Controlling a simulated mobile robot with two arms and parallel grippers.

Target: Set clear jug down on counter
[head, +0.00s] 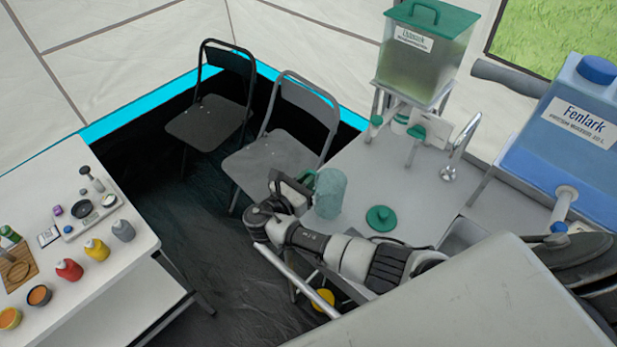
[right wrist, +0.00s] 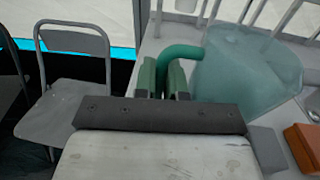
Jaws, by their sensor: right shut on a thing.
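The clear jug (head: 330,193), a bluish see-through vessel with a green handle, is at the left edge of the grey counter (head: 385,175). It looks upright in the head view. My right gripper (head: 306,181) is shut on its handle, left of the jug body. In the right wrist view the jug body (right wrist: 245,75) shows right of the fingers (right wrist: 163,82), with the green handle between them. I cannot tell whether the jug's base touches the counter. My left gripper is not in view.
A green lid (head: 381,218) lies on the counter right of the jug. A tap (head: 460,150) and a sink (head: 462,236) are further right. A green-topped dispenser (head: 425,55) stands behind. Two folding chairs (head: 275,165) stand left. A white table (head: 115,255) holds several small items.

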